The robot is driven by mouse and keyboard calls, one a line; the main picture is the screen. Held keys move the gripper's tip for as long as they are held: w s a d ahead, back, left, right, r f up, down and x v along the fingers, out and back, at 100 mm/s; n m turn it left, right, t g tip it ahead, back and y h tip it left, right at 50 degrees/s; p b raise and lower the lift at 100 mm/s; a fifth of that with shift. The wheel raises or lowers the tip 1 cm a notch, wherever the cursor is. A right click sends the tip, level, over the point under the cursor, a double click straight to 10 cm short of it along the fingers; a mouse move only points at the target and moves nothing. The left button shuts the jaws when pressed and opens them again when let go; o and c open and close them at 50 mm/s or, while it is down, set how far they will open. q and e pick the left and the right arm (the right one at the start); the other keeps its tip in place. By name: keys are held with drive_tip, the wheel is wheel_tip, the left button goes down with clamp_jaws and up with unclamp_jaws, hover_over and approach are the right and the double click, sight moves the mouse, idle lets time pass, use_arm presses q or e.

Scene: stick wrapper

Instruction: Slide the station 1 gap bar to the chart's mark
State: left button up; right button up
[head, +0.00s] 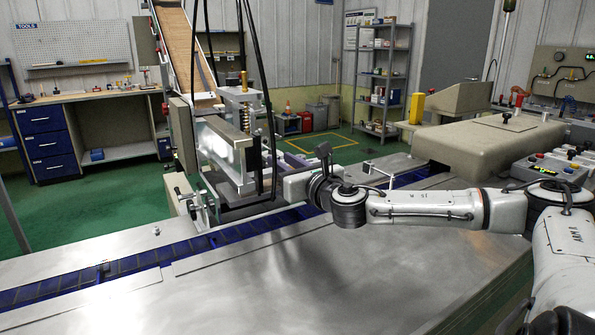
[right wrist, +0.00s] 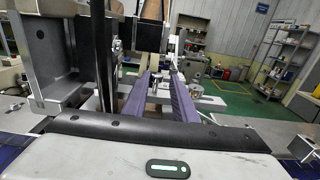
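My right arm comes in from the right in the head view, with its white gripper body (head: 298,186) at the right side of the metal wrapper station (head: 222,150). Its fingertips are hidden there by dark uprights and the station. In the right wrist view my right gripper (right wrist: 162,80) has two purple-grey fingers spread apart. Small metal fittings (right wrist: 160,90) show between and beyond the fingers; contact cannot be told. I cannot pick out the station 1 gap bar or its chart mark with certainty. My left gripper is not in view.
A blue slatted conveyor (head: 130,265) runs through the steel table (head: 260,275). A small bracket with black knobs (head: 192,203) stands at the station's front left. A beige housing (head: 490,145) and a button box (head: 550,168) are at right. The front tabletop is clear.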

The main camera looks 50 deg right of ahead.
drive_tip(key=p+v, duration=0.1)
drive_tip(key=v, duration=0.6)
drive_tip(key=shift+r, duration=0.25)
idle(0.4)
